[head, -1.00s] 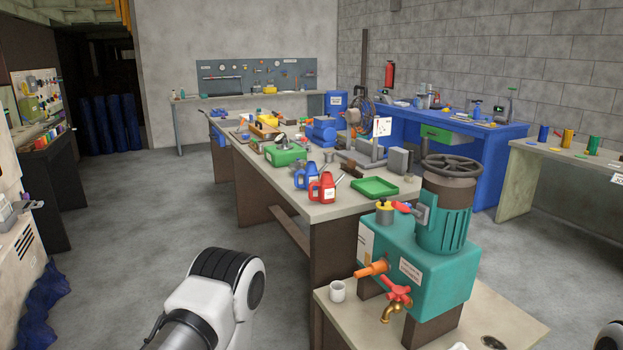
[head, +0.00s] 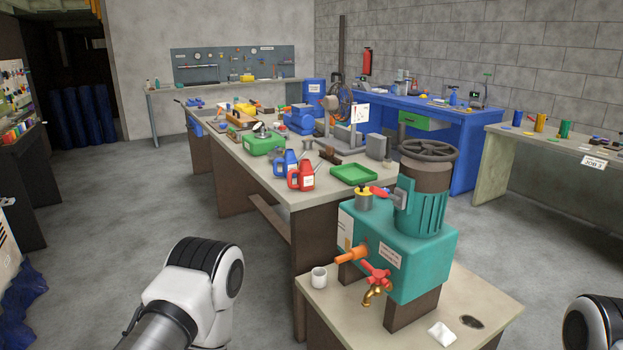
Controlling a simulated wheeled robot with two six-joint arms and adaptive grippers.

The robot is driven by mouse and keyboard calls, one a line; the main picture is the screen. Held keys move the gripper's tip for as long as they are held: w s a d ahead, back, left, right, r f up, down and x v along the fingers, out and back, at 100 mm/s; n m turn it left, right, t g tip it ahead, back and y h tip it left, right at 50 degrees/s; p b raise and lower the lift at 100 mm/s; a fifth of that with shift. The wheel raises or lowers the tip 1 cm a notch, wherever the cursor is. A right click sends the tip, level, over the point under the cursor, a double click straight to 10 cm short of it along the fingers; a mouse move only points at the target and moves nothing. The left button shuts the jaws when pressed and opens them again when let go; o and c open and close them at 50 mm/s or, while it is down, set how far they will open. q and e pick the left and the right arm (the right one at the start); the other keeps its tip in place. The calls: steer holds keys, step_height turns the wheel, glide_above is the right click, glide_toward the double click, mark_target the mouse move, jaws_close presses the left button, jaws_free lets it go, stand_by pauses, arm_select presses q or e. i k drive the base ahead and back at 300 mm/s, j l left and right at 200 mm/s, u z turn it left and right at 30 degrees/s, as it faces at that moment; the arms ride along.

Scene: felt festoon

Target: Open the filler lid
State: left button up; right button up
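A teal pump-like machine (head: 420,262) stands on dark feet on a low table at the right front. A red-tipped lever (head: 382,192) is beside the cup, next to the ribbed motor housing (head: 420,208) with a dark handwheel (head: 429,151). An orange spout (head: 351,255) and a brass tap with a red handle (head: 374,291) are on the front. Only links of my two arms show, low at left and right; neither gripper is in view.
Floor at left is clear.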

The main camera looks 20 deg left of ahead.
mark_target(363, 191)
steer(key=i+j+z, duration=0.15)
steer(key=z, duration=0.2)
steer(key=i+j+z, duration=0.1)
steer(key=j+z, duration=0.2)
steer(key=i+j+z, duration=0.1)
steer(key=z, duration=0.25)
